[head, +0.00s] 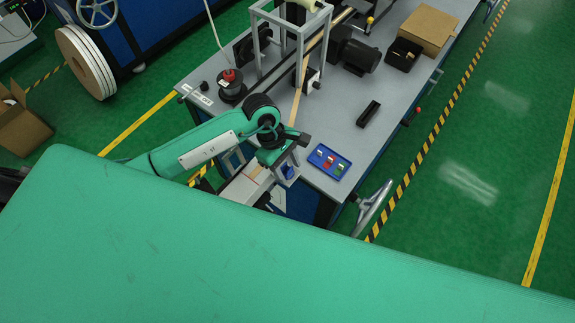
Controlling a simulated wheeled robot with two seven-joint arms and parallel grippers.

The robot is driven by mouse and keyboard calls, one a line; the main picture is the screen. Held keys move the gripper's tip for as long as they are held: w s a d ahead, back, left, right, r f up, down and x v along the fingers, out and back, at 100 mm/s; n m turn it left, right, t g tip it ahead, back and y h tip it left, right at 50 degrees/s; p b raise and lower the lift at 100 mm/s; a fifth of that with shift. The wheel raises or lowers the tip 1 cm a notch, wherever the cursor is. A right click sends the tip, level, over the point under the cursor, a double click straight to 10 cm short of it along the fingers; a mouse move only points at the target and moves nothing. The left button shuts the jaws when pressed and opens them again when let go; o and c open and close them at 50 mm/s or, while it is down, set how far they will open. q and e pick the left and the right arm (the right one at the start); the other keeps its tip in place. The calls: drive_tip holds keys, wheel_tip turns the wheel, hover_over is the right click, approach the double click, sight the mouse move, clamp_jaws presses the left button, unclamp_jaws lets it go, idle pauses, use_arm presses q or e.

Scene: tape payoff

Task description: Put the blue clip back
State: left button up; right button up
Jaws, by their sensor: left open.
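A small blue tray (342,173) lies on the near right corner of the grey workbench. It holds several small pieces, among them a red one (327,163) and a green one (339,169). My left gripper (292,158) is open at the bench's near edge, just left of the tray and apart from it. A small blue patch (289,172) shows just below the gripper. It may be the blue clip, but the arm partly hides it and I cannot tell for sure. My right gripper is not in view.
A tan tape strip (299,92) runs down the workbench (330,110) from a grey frame (274,40). A black block (368,113), a motor (360,56), a cardboard box (428,28) and a spool with a red knob (230,78) stand on the bench. A handwheel (373,205) juts out at right.

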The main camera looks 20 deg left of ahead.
use_arm(q)
drive_tip(key=shift+r, duration=0.2)
drive_tip(key=shift+w+a+r, duration=0.1)
drive_tip(key=shift+a+r, duration=0.05)
drive_tip(key=b+v, duration=0.3)
drive_tip(key=v, duration=0.8)
drive_tip(key=shift+r, duration=0.3)
